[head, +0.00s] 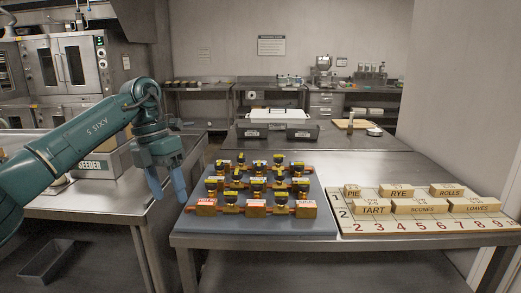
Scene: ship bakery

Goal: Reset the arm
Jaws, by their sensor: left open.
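My left arm (75,145) is teal and comes in from the left. My left gripper (167,183) points down with its two blue-grey fingers apart and nothing between them. It is beside the left edge of the grey-blue mat (190,221), over the gap between the two steel tables. My right arm and right gripper do not show.
The mat bears several brass fittings (256,208) with black knobs and yellow tags. To its right, a numbered board (430,225) holds wooden blocks labelled PIE, RYE, ROLLS, TART, SCONES and LOAVES. A SEEDER box (112,160) stands on the left table (95,203). A metal bin (47,262) sits low at left.

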